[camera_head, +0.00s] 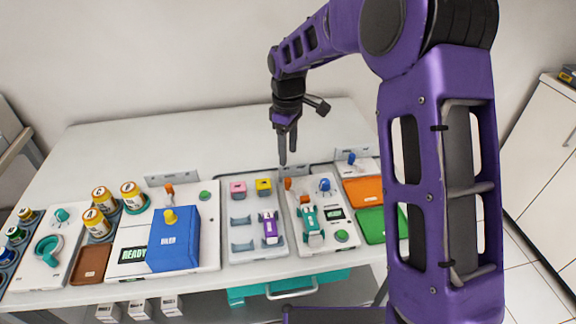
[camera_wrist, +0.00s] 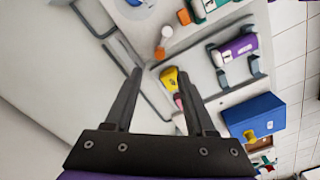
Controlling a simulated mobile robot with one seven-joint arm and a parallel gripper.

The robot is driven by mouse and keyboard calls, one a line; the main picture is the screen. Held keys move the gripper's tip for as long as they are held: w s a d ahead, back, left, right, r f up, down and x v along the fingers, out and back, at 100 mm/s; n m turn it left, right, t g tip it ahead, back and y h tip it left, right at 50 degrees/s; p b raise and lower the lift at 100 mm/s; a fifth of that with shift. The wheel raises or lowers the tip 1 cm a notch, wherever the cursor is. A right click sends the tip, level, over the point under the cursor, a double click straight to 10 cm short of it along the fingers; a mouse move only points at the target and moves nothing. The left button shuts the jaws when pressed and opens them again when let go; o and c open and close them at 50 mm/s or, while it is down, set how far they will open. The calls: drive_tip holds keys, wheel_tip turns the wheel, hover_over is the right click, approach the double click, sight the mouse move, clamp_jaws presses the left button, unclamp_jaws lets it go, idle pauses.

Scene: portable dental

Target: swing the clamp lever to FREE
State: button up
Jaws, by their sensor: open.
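A small orange-tipped lever (camera_head: 288,183) stands at the back left of the white unit (camera_head: 298,232) that holds a teal handpiece (camera_head: 311,222). In the wrist view the orange tip (camera_wrist: 160,53) lies just beyond my fingertips. I take it for the clamp lever, but no FREE mark is readable. My gripper (camera_head: 287,158) points down just above and behind the lever. In the wrist view my gripper (camera_wrist: 160,73) is open, with its fingers apart and nothing between them. I cannot tell whether a finger touches the lever.
A blue dial (camera_head: 324,185) and an orange block (camera_wrist: 184,17) sit close by on the unit. The holder tray (camera_head: 247,256) with pink and yellow blocks stands to the left. A blue box (camera_head: 174,240) stands farther left. The table behind is bare.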

wheel_tip(320, 180, up, 8)
drive_tip(key=shift+f+p, duration=0.2)
drive_tip(key=shift+p, duration=0.1)
